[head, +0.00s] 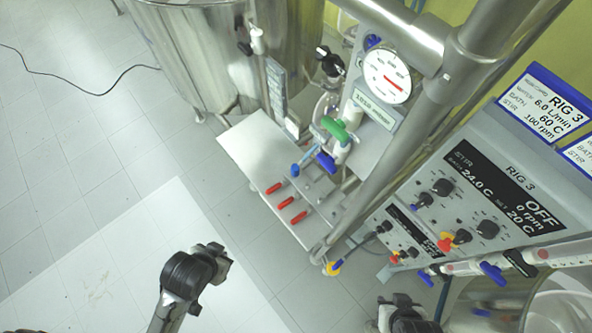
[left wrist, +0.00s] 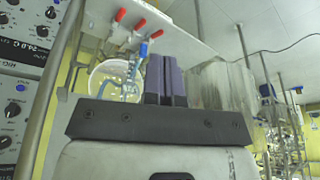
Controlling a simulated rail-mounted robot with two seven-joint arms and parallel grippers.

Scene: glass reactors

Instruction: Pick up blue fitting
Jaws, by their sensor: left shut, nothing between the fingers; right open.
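The blue fitting (head: 295,170) sits on the white panel (head: 243,149), beside a row of red-handled valves (head: 286,203). In the left wrist view the blue fitting (left wrist: 143,50) shows just left of the fingertips and farther off, with a light blue tube by it. My left gripper (left wrist: 167,76) is shut, its dark purple fingers together with nothing between them, apart from the fitting. My right gripper (head: 405,308) is open at the bottom edge of the head view, partly cut off and well away from the fitting.
A steel tank (head: 205,60) stands behind the panel. A slanted metal pole (head: 385,165) runs right of it. A green-handled valve (head: 336,130) and a pressure gauge (head: 386,77) are above. The RIG 3 control box (head: 470,200) is at right. Open floor lies at left.

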